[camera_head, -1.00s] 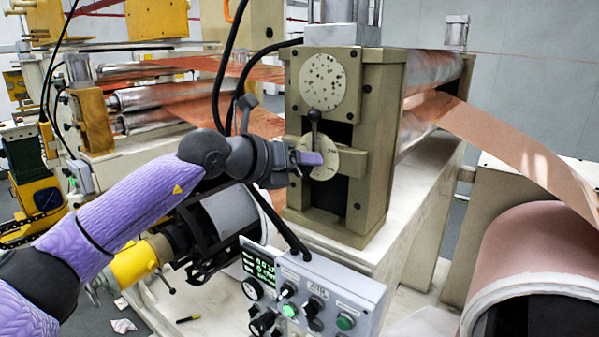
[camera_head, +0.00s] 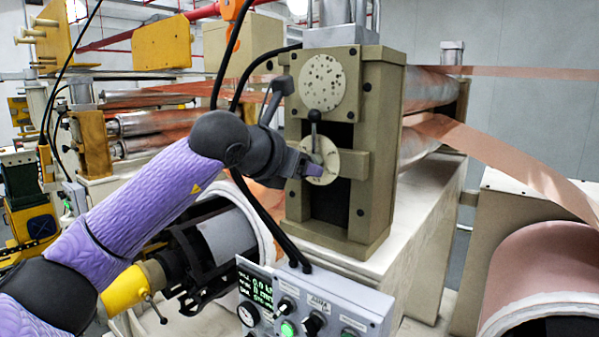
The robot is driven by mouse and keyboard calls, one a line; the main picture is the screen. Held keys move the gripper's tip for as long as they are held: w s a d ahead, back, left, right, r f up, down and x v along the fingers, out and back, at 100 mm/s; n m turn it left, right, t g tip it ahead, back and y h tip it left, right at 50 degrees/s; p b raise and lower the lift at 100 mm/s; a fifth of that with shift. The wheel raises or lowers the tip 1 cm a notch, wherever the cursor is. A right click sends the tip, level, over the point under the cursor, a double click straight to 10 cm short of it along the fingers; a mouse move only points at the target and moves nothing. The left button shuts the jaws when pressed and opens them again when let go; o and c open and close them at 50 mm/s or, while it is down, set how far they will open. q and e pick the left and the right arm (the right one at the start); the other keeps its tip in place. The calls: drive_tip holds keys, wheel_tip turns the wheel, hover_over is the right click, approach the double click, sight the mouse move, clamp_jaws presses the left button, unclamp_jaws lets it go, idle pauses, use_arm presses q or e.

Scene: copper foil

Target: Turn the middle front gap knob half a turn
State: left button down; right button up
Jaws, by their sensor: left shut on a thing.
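The gap knob is a pale round dial (camera_head: 330,157) with a small lever topped by a black ball (camera_head: 314,115). It sits on the front of the olive-beige roller stand (camera_head: 380,110), below a speckled round plate (camera_head: 323,82). My left gripper (camera_head: 312,168), on the purple arm from the left, is at the dial's left side. It is shut on the lower part of the knob, and the jaws hide some of the dial's left side. The lever's ball end points up. My right gripper is not in view.
A grey control box (camera_head: 320,305) with a display, knobs and a green button stands in front below the stand. Black cables (camera_head: 262,215) hang close to my left arm. Copper foil (camera_head: 490,155) runs off to the right towards a large roll (camera_head: 545,265).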

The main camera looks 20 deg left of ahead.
use_arm(q)
drive_tip(key=shift+f, duration=0.15)
idle(0.3)
drive_tip(key=shift+c, duration=0.5)
unclamp_jaws()
drive_tip(key=shift+s+a+b, duration=0.15)
drive_tip(key=shift+s+b, duration=0.15)
drive_tip(key=shift+b, duration=0.05)
drive_tip(key=b+v, duration=0.3)
drive_tip(key=v, duration=0.6)
drive_tip(key=shift+r+b, duration=0.25)
drive_tip(key=shift+b, duration=0.05)
